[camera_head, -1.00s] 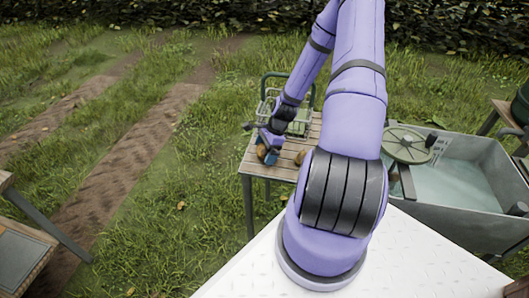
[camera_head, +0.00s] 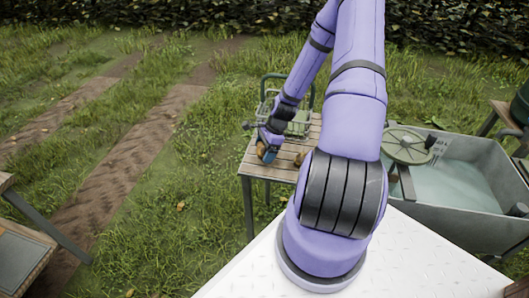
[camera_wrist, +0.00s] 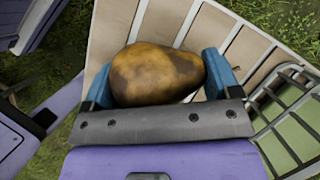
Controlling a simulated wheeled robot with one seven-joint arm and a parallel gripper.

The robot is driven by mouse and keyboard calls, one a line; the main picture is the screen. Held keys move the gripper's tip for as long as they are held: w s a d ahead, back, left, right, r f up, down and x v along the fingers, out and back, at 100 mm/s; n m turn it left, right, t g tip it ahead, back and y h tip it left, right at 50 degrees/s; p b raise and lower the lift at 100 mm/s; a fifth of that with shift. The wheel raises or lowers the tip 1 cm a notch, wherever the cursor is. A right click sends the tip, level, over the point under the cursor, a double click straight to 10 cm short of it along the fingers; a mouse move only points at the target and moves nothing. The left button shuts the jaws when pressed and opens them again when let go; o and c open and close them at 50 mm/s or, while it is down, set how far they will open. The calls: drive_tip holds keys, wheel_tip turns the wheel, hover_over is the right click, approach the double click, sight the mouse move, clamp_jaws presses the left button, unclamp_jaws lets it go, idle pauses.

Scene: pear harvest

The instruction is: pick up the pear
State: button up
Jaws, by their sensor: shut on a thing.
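A brown and yellow pear (camera_wrist: 155,73) lies between the two blue fingertips of my gripper (camera_wrist: 158,80) in the wrist view. The gripper is shut on it, with a finger at each end of the pear. In the head view my gripper (camera_head: 267,155) is over the left part of a slatted wooden table (camera_head: 262,168). The pear is small there and mostly covered by the gripper. I cannot tell whether it touches the table.
A wire basket (camera_head: 300,122) stands at the back of the table, right behind the gripper; it also shows at right in the wrist view (camera_wrist: 290,125). A grey water tub (camera_head: 450,225) with a round green lid (camera_head: 408,145) is to the right. Grass surrounds the table.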

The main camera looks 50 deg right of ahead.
wheel_tip(320, 180, up, 9)
drive_tip(key=shift+f, duration=0.1)
idle(0.3)
drive_tip(key=w+a+n+g+h, duration=0.2)
drive_tip(key=w+a+n, duration=0.5)
drive_tip(key=a+n, duration=0.4)
drive_tip(key=w+a+f+n+g+h, duration=0.1)
drive_tip(key=w+a+n+g, duration=0.3)
drive_tip(key=w+a+n, duration=0.4)
drive_tip(key=shift+a+f+n+h, duration=0.25)
drive_tip(key=shift+a+n+h, duration=0.35)
drive_tip(key=shift+a+n, duration=1.3)
drive_tip(key=shift+d, duration=0.2)
